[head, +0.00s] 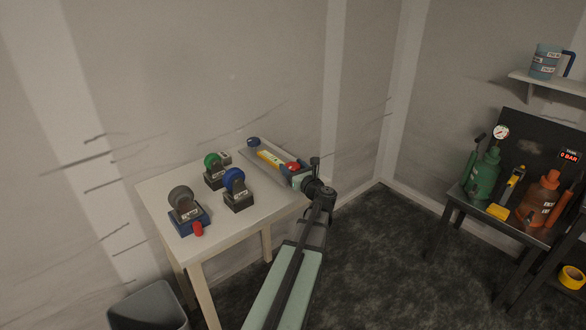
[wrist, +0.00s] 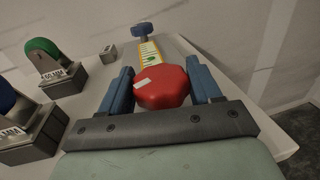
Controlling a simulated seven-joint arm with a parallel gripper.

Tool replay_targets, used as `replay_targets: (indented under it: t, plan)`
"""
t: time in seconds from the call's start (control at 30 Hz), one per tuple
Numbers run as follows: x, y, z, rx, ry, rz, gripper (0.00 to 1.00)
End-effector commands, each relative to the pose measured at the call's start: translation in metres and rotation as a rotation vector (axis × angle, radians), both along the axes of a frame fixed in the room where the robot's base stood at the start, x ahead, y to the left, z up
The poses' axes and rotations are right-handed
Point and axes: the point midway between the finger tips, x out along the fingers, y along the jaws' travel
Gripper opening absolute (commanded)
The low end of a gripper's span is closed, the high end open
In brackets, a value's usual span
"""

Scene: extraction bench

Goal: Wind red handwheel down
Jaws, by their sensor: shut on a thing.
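The red handwheel (wrist: 163,88) is a faceted knob with a small white mark on its top. It sits at the near end of a flat device with a yellow scale strip (wrist: 149,54). In the head view the red handwheel (head: 292,166) is at the table's right side, close to my arm. My gripper (wrist: 163,90) has its two blue fingers on either side of the handwheel and is shut on it. In the head view my gripper (head: 303,180) is small and its fingers are hard to make out. A blue knob (wrist: 141,31) is at the device's far end.
A white table (head: 160,205) carries a green wheel (head: 212,160), a blue wheel (head: 234,180) and a grey wheel (head: 181,198) on blocks, left of the device. A grey bin (head: 150,306) stands on the floor. A dark bench (head: 455,196) with bottles is at right.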

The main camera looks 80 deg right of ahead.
Motion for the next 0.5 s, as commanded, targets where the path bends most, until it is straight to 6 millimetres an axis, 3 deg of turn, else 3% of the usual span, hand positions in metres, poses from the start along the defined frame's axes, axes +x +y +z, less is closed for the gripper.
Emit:
replay_targets:
  t: [0.1, 0.5]
  plan:
    - [-0.0003, -0.0001, 0.0, 0.0, 0.0, -0.001, 0.33]
    - [0.0023, 0.0016, 0.0009, -0.002, -0.003, -0.165, 0.33]
